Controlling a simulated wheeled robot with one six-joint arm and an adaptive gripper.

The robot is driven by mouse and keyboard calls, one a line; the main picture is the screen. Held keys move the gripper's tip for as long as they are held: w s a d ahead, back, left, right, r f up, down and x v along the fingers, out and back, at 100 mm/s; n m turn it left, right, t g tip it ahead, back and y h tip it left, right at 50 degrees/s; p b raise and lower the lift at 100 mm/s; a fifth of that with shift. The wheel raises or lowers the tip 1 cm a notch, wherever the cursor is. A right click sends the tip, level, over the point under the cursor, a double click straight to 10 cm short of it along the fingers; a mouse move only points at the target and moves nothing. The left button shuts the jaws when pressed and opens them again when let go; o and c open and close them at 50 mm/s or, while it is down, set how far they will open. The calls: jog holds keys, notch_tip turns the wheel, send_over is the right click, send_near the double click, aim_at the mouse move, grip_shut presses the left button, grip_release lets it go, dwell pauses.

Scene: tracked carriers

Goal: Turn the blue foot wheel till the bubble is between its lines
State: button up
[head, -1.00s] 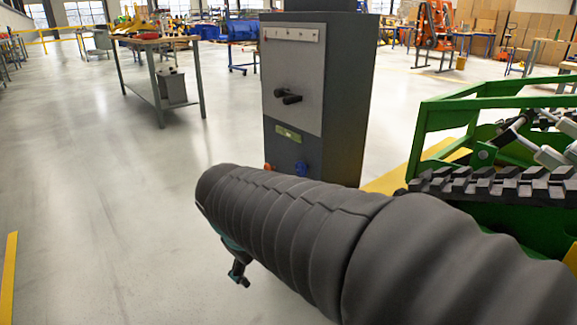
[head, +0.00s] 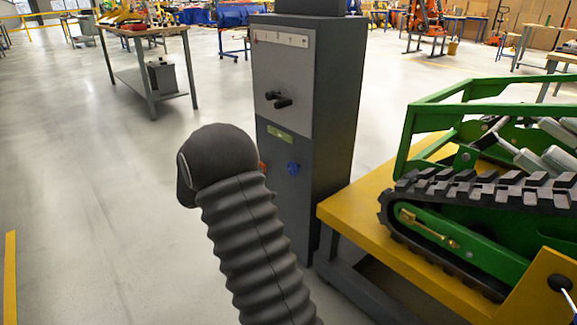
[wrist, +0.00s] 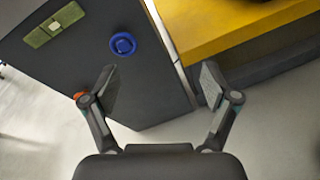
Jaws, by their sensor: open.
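The blue foot wheel (head: 293,168) sits low on the front of a grey cabinet (head: 333,120); it also shows in the wrist view (wrist: 122,44). The level, a yellow-green strip (head: 281,133), is above it on the same panel; in the wrist view the level (wrist: 54,24) is at the upper left. In the head view my arm hides the gripper.
An orange wheel (head: 262,167) is partly hidden left of the blue one. A yellow bench (head: 345,207) with a green tracked carrier (head: 470,235) stands right of the cabinet. The floor to the left is free up to a workbench (head: 150,75).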

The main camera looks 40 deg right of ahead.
aim_at(291, 169)
jog(key=w+d+f+n+t+h+p, duration=0.1)
jog(key=w+d+f+n+t+h, duration=0.15)
jog(key=w+f+n, duration=0.35)
jog(key=shift+m+g, duration=0.25)
jog(key=shift+m, duration=0.65)
jog(key=d, duration=0.4)
jog(key=w+d, duration=0.1)
jog(key=d, duration=0.4)
jog(key=w+d+r+p, duration=0.1)
jog(key=d, duration=0.3)
jog(key=shift+d, duration=0.15)
jog(key=c, duration=1.2)
jog(key=shift+o, duration=0.2)
jog(key=shift+f+b, duration=0.15)
jog(key=shift+b, duration=0.15)
